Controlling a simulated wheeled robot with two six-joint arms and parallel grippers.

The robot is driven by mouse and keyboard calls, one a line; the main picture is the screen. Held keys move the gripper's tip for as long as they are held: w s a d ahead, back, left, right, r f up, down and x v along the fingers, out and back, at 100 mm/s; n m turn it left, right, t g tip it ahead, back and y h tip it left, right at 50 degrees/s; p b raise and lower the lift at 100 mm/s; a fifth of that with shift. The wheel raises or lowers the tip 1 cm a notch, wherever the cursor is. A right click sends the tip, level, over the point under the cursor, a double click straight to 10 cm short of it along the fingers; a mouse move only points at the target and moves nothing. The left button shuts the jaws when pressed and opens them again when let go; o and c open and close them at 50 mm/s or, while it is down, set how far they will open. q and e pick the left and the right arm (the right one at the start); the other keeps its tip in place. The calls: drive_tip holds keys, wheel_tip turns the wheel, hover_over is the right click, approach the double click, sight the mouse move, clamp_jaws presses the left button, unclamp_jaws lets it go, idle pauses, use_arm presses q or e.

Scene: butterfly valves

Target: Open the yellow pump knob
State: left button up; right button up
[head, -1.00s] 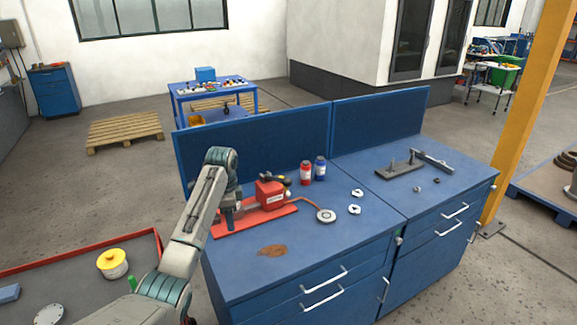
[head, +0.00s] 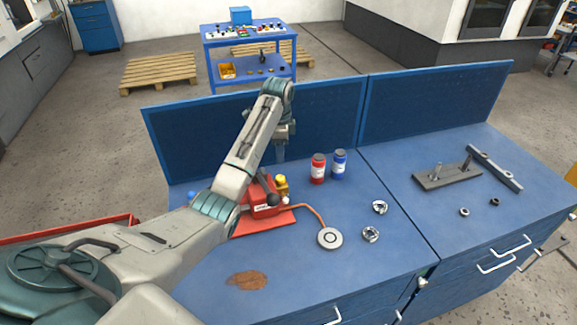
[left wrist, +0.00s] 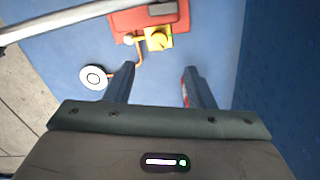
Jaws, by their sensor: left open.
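The red pump (head: 264,208) stands on a red plate (head: 250,227) on the blue bench. Its yellow knob (head: 281,181) shows at the pump's back right, beside a black-tipped lever (head: 272,198). In the left wrist view the yellow knob (left wrist: 158,39) sits on a yellow block, ahead of my fingertips. My left gripper (left wrist: 160,70) is open and empty, pointing down over the bench, apart from the knob. In the head view my left gripper (head: 280,150) is near the back panel, above and behind the pump. My arm hides part of the pump's left side. My right gripper is not in view.
A red bottle (head: 318,169) and a blue bottle (head: 339,163) stand right of the pump. The red hose runs to a round disc (head: 329,238). The blue back panel (head: 325,110) closes the rear.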

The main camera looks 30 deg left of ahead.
sight(280, 177)
use_arm(q)
drive_tip(key=f+b, duration=0.2)
drive_tip(key=f, duration=0.1)
drive_tip(key=shift+s+b, duration=0.3)
drive_tip(key=shift+s, duration=0.05)
drive_tip(key=f+p, duration=0.1)
drive_tip(key=f, duration=0.1)
drive_tip(key=f+p, duration=0.1)
drive_tip(key=f, duration=0.1)
drive_tip(key=f+p, duration=0.1)
drive_tip(key=shift+w+f, duration=0.35)
drive_tip(key=shift+f, duration=0.05)
drive_tip(key=shift+s+f, duration=0.1)
drive_tip(key=shift+f, duration=0.75)
drive_tip(key=c, duration=1)
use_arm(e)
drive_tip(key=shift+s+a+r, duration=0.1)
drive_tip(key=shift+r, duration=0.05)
